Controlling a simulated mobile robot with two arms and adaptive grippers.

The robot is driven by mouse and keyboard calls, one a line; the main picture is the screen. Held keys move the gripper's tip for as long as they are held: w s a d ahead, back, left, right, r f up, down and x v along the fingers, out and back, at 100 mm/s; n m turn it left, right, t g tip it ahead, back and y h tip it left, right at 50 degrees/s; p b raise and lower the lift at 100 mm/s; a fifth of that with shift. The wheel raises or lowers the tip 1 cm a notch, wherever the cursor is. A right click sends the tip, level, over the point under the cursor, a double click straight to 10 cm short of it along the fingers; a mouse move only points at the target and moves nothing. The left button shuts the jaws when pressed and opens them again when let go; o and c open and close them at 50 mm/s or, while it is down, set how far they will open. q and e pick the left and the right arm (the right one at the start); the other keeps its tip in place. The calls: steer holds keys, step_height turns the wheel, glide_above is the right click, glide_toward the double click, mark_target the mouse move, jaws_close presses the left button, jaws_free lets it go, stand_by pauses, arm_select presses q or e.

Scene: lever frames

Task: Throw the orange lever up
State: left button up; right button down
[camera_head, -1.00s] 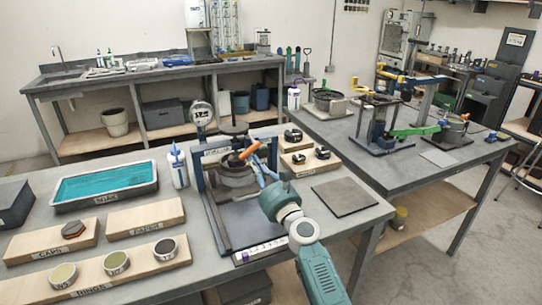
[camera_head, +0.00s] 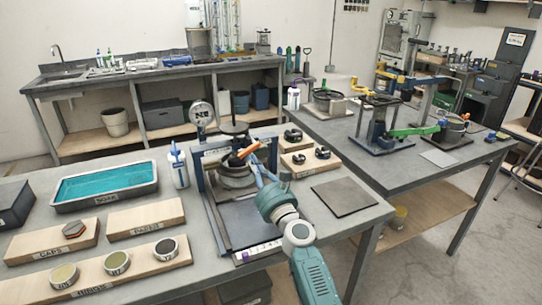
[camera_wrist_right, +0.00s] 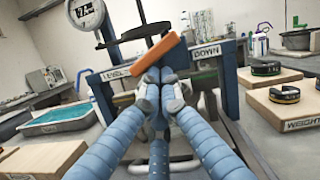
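The orange lever (camera_head: 249,149) is on the press-like device at the middle of the near table. It slants up to the right in the head view. In the right wrist view the orange lever (camera_wrist_right: 146,52) crosses just beyond my fingertips. My right gripper (camera_head: 261,172) is just below and in front of the lever. In the right wrist view its blue fingers (camera_wrist_right: 157,84) come together with their tips close against the lever's lower side; no grip around it is visible. Whether they touch it is hard to tell. My left gripper is not in view.
A round gauge (camera_head: 202,115) stands behind the device, and a white bottle (camera_head: 178,165) is at its left. Wooden blocks with dark rings (camera_head: 305,158) and a flat dark plate (camera_head: 345,197) lie to the right. A teal-filled tray (camera_head: 105,186) is at the left.

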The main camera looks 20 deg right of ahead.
steer(key=shift+a+r+m+h, duration=0.15)
steer(key=shift+a+m+h, duration=0.05)
steer(key=shift+m, duration=0.35)
steer(key=shift+a+r+m+h, duration=0.15)
steer(key=shift+m+h, duration=0.05)
steer(key=shift+m, duration=0.35)
steer(key=shift+a+r+p, duration=0.15)
steer(key=shift+a+p, duration=0.1)
steer(key=shift+p, duration=0.1)
stand_by(2.8)
steer(key=shift+s, duration=0.15)
stand_by(1.1)
steer(key=v, duration=1.1)
steer(key=shift+s, duration=0.4)
steer(key=shift+d, duration=0.1)
